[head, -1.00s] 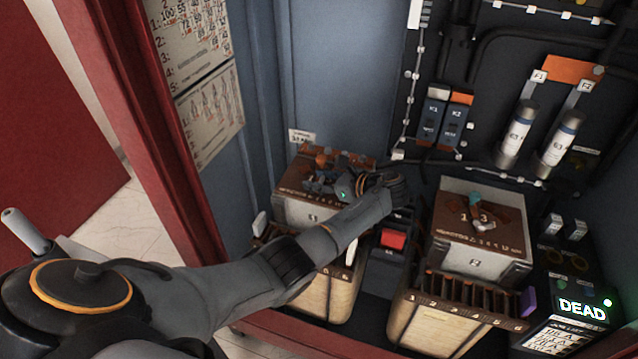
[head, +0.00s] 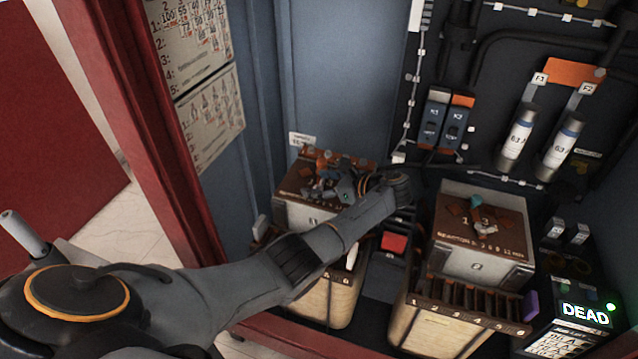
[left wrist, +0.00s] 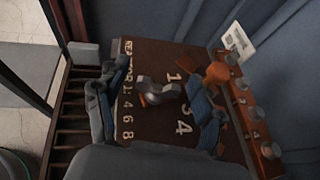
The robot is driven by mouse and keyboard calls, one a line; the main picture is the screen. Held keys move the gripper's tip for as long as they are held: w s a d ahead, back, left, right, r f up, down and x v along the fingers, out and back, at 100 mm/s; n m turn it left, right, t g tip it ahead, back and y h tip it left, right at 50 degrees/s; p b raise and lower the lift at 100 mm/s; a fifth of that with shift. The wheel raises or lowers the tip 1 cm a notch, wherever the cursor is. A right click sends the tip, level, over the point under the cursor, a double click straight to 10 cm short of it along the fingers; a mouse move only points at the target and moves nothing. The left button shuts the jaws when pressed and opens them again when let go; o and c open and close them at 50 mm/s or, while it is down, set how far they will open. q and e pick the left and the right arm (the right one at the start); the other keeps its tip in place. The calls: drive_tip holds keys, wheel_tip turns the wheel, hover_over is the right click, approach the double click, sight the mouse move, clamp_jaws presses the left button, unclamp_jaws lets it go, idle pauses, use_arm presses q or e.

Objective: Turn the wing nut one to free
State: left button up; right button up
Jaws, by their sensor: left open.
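In the left wrist view a grey wing nut (left wrist: 158,92) sits on the brown top board of the left reactor box (left wrist: 140,55), beside the printed numbers 1, 3 and 4. My left gripper (left wrist: 152,105) is open, with one finger on either side of the wing nut. Whether either finger touches it I cannot tell. In the head view my left gripper (head: 325,188) is over the left box's top and hides most of the wing nut area. An orange-brown knob (left wrist: 217,72) stands close beside the right finger. My right gripper is not in view.
A copper-coloured terminal strip (left wrist: 255,120) runs along the board's edge. A second box (head: 475,235) with its own brown top stands to the right. A red button (head: 394,241) lies between the boxes. A display (head: 585,313) reads DEAD. Cabinet walls bound the left.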

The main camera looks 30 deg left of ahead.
use_arm(q)
drive_tip(key=v, duration=1.2)
drive_tip(key=shift+f, duration=0.1)
